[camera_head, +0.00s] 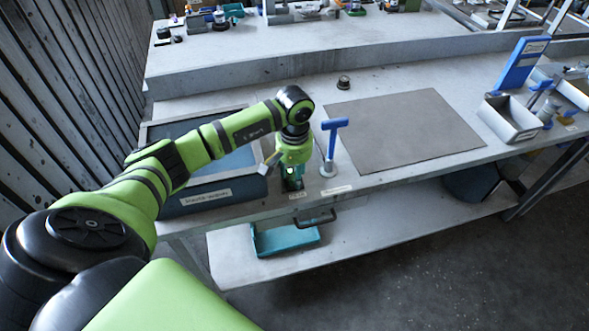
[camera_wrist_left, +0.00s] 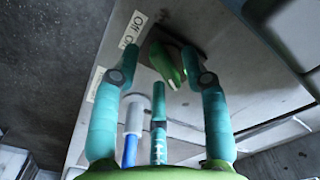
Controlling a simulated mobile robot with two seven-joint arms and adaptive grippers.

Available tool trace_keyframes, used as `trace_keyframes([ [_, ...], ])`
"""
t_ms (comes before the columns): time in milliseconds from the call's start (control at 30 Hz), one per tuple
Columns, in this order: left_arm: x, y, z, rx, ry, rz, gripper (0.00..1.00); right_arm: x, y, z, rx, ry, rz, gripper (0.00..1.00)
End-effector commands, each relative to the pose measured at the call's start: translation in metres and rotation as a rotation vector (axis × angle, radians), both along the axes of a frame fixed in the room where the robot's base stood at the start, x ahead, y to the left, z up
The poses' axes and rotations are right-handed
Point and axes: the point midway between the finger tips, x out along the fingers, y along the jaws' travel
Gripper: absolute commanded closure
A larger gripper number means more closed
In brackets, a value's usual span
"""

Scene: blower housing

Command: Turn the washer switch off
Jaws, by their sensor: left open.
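The washer switch shows in the left wrist view as a green rocker or lever (camera_wrist_left: 167,65) on a dark base, beside a white label (camera_wrist_left: 132,30) that reads Off and On. My left gripper (camera_wrist_left: 160,80) has its teal fingers spread around the switch, open, with nothing held. I cannot tell whether a finger touches the switch. In the head view my left gripper (camera_head: 291,178) points down at the front edge of the workbench and largely hides the switch. My right gripper is not in view.
A blue T-handled tool (camera_head: 334,145) stands upright just right of my left gripper. A blue-grey bin (camera_head: 215,195) is left of it. A grey mat (camera_head: 405,125) lies on the bench, with a small dark knob (camera_head: 344,83) behind. A parts tray (camera_head: 510,118) stands at right.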

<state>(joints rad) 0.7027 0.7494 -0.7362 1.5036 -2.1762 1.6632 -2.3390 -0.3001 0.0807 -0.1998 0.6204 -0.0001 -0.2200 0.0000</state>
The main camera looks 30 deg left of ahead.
Motion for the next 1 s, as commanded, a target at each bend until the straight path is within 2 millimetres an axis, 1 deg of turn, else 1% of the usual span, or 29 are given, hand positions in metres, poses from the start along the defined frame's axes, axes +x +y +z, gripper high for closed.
trace_keyframes([
  [200, 0.0, 0.0, -0.001, -0.001, 0.0, 0.0, 0.55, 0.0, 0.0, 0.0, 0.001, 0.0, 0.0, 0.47],
  [267, 0.0, 0.0, -0.001, -0.001, 0.0, 0.0, 0.79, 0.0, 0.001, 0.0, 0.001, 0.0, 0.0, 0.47],
  [300, 0.0, 0.0, -0.001, -0.001, 0.0, 0.0, 0.95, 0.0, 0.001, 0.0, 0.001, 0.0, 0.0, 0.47],
  [333, 0.0, 0.0, -0.001, -0.001, 0.0, 0.0, 1.0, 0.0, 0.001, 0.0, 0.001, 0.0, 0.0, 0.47],
  [667, 0.0, 0.0, -0.001, 0.0, 0.0, 0.01, 1.0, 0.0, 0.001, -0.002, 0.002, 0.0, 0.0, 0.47],
  [867, 0.001, 0.0, -0.003, 0.001, -0.001, 0.074, 1.0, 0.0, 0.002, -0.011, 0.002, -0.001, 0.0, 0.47],
  [1000, 0.001, 0.0, -0.004, 0.001, -0.001, 0.162, 1.0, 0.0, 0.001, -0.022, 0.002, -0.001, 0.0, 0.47],
])
